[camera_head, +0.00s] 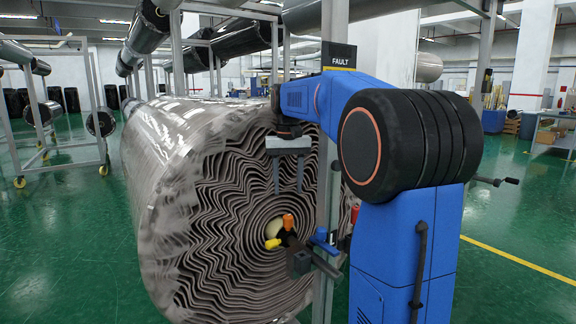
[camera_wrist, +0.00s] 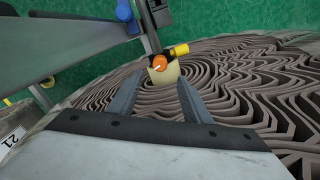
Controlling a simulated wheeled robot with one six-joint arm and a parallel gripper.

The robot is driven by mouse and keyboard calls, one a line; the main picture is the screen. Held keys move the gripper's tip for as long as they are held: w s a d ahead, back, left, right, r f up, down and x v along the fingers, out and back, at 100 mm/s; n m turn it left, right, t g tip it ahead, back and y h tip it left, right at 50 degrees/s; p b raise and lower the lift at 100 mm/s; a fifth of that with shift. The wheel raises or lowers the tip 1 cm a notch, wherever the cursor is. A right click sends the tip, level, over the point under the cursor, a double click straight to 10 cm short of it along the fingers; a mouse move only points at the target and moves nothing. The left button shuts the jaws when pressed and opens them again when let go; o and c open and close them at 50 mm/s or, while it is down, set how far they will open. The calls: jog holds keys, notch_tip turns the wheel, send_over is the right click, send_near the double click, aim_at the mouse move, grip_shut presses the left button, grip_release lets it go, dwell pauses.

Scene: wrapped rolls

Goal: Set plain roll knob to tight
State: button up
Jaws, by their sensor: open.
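The large grey wrapped roll (camera_head: 215,200) has its wavy layered end facing me; that end also shows in the wrist view (camera_wrist: 250,75). At its core, an orange knob (camera_head: 288,221) and a yellow handle (camera_head: 273,244) sit by a dark bracket (camera_head: 299,263). In the wrist view the orange knob (camera_wrist: 160,63) carries a pale line, with the yellow handle (camera_wrist: 180,49) just above right. I can read no setting label. My gripper (camera_head: 288,188) points down, open and empty, above the orange knob. In the wrist view the knob appears just beyond my open fingertips (camera_wrist: 161,78).
A metal post (camera_head: 332,180) with a FAULT sign (camera_head: 339,56) stands right beside the roll. A blue part (camera_head: 324,241) sits by the post near the core. A wheeled rack (camera_head: 60,160) stands at left. Green floor is open at right.

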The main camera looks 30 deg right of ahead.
notch_tip(320, 180, up, 6)
jog(key=shift+r, duration=0.25)
jog(key=shift+f, duration=0.1)
dwell(0.4)
